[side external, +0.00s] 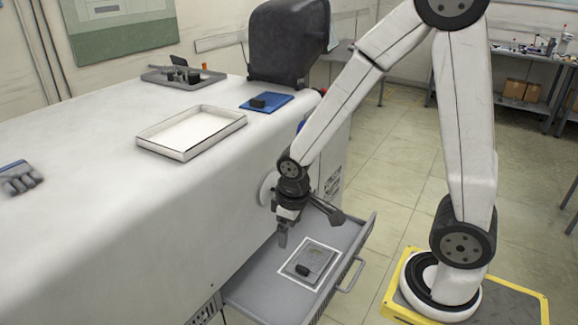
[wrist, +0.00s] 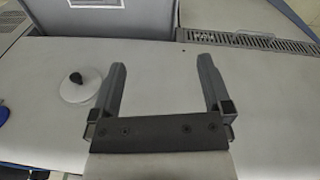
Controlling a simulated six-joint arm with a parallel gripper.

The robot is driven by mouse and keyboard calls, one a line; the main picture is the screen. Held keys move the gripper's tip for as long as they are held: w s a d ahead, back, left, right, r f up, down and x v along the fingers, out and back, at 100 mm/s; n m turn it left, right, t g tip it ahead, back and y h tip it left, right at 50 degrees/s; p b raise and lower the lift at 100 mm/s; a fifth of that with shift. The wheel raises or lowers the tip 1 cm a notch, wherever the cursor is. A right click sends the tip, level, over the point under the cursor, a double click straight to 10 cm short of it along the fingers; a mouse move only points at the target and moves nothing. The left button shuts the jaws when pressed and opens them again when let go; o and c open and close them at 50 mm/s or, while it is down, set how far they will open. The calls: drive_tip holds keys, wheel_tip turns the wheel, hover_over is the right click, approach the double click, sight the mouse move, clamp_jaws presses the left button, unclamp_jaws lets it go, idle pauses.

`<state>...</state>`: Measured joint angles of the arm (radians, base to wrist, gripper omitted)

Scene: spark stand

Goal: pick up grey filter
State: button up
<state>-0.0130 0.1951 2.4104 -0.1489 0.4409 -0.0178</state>
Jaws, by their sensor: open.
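The grey filter (side external: 316,258) looks like a flat square plate with a black block handle on it. It lies inside a white square outline in the open grey drawer (side external: 250,292) in the side view. My gripper (side external: 283,240) hangs pointing down over the inner left part of the drawer, apart from the filter and up and left of it in the picture. In the wrist view my gripper (wrist: 162,62) has its two fingers spread with nothing between them. Only a bit of the white outline shows at that view's top edge; the filter is out of sight there.
The white machine (side external: 90,200) stands close beside my gripper. On its top are a shallow white tray (side external: 148,143), a blue plate (side external: 280,100) with a black block, and a dark tray (side external: 155,76). A round disc with a black knob (wrist: 76,78) and a vent (wrist: 250,40) show in the wrist view.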

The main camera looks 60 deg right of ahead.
drive_tip(key=w+d+f+n+g+h, duration=0.1)
drive_tip(key=w+d+f+n+h, duration=0.25)
drive_tip(key=f, duration=0.45)
drive_tip(key=w+d+f+n+g+h, duration=0.2)
drive_tip(key=f+n+h, duration=0.15)
drive_tip(key=f, duration=0.55)
drive_tip(key=w+d+f+n+g+h, duration=0.1)
drive_tip(key=w+d+f+n+h, duration=0.2)
drive_tip(key=f, duration=0.5)
drive_tip(key=n+t+h, duration=0.2)
drive_tip(key=n, duration=0.3)
approach(301, 270)
drive_tip(key=shift+d+f, duration=0.1)
drive_tip(key=shift+d, duration=0.75)
drive_tip(key=shift+s+d+f+n+t+h, duration=0.1)
drive_tip(key=shift+f+n+t+h, duration=0.1)
drive_tip(key=shift+f+n, duration=0.15)
drive_tip(key=shift+s+d+f+n+t+h, duration=0.1)
drive_tip(key=shift+f+n+t+h, duration=0.15)
drive_tip(key=shift+f, duration=0.2)
drive_tip(key=shift+x, duration=3.85)
drive_tip(key=c, duration=1.2)
drive_tip(key=shift+o, duration=0.2)
drive_tip(key=shift+r, duration=0.15)
wheel_tip(301, 270, up, 18)
